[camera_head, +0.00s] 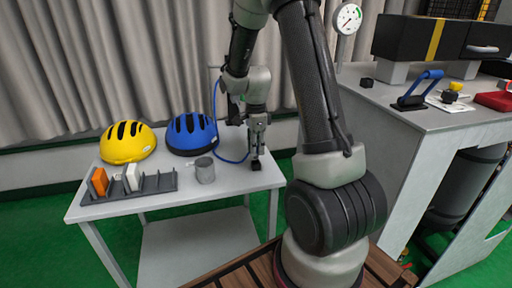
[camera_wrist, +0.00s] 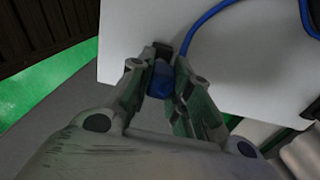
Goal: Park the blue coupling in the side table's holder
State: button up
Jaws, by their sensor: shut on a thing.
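My gripper (camera_head: 257,148) points down over the right part of the white side table (camera_head: 225,182). It is shut on the blue coupling (camera_wrist: 160,80), which sits between the fingertips in the wrist view. A blue hose (camera_wrist: 205,18) runs from near the coupling across the table; it also shows in the head view (camera_head: 218,135). A small black block, seemingly the holder (camera_head: 256,165), is right below the fingertips near the table's right edge. In the wrist view a dark piece (camera_wrist: 162,48) shows just beyond the coupling. I cannot tell whether coupling and holder touch.
A yellow helmet (camera_head: 128,143), a blue helmet (camera_head: 191,132), a grey mug (camera_head: 204,170) and a grey rack (camera_head: 150,184) with an orange block (camera_head: 99,182) and a white block (camera_head: 132,177) stand left of my gripper. A grey workbench (camera_head: 425,118) is at the right.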

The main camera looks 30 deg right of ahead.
aim_at(256, 159)
jog(key=shift+f, duration=0.5)
jog(key=shift+f, duration=1.3)
jog(key=shift+f, duration=0.15)
jog(key=o, duration=0.9)
jog(key=shift+c, duration=0.2)
notch_tip(256, 159, up, 12)
